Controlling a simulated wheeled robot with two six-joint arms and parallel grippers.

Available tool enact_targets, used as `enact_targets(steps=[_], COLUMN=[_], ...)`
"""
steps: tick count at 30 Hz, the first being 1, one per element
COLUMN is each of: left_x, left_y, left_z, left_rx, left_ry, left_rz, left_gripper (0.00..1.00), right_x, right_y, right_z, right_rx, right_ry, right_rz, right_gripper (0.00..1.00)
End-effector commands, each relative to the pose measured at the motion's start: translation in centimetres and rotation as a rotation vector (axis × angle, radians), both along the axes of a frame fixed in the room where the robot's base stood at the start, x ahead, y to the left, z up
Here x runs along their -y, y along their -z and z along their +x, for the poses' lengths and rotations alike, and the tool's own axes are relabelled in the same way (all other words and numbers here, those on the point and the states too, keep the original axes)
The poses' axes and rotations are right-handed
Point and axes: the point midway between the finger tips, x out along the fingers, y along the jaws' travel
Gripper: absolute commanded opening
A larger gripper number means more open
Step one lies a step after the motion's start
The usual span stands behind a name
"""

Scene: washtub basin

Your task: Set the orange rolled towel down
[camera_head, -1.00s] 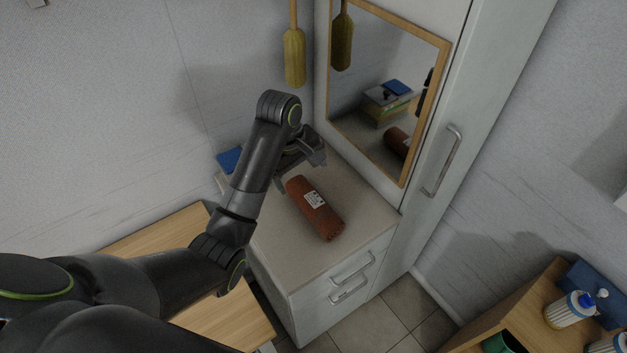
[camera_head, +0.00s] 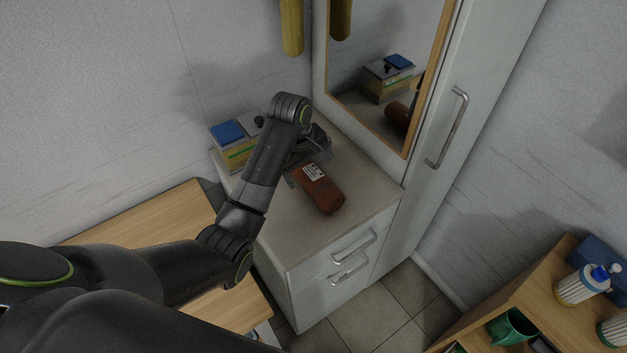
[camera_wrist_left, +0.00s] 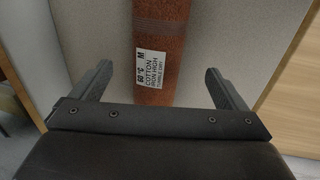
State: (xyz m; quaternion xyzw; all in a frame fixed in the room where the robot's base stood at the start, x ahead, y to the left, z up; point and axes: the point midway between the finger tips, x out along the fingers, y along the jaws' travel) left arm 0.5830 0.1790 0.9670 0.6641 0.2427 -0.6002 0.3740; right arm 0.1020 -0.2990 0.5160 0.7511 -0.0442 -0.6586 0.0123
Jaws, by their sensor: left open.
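The orange rolled towel (camera_head: 325,193), rust-coloured with a white label, lies on the grey top of the white cabinet (camera_head: 285,240). My left gripper (camera_head: 309,174) is at the towel's far end in the head view. In the left wrist view the towel (camera_wrist_left: 160,30) lies between the two spread fingers of the gripper (camera_wrist_left: 160,88), with a gap on each side. The gripper is open; whether it has the towel's end between the fingers in depth is hard to tell. My right gripper is not in view.
A box with a blue item on top (camera_head: 233,147) stands at the back left of the cabinet top. A tall cabinet with a framed mirror (camera_head: 375,60) rises behind.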

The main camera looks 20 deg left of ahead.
Motion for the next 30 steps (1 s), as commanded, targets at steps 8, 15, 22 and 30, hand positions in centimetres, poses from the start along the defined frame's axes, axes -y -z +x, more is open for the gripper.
enact_targets(steps=[8,15,22,30], left_x=[0.2,0.5,0.7,0.7], left_y=[1.6,4.0,6.1,6.2], left_z=[0.4,1.5,1.7,1.8], left_rx=[-0.001,-0.004,-0.001,0.001], left_ry=[-0.001,0.000,0.000,0.000], left_rz=[0.000,0.000,0.001,0.001], left_gripper=[0.95,0.95,0.95,0.91], right_x=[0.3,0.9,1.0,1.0], right_y=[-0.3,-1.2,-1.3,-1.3], right_z=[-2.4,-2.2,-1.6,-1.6], right_rx=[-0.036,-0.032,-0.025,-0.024], right_ry=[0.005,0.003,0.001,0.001], right_rz=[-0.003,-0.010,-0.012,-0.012], right_gripper=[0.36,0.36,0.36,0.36])
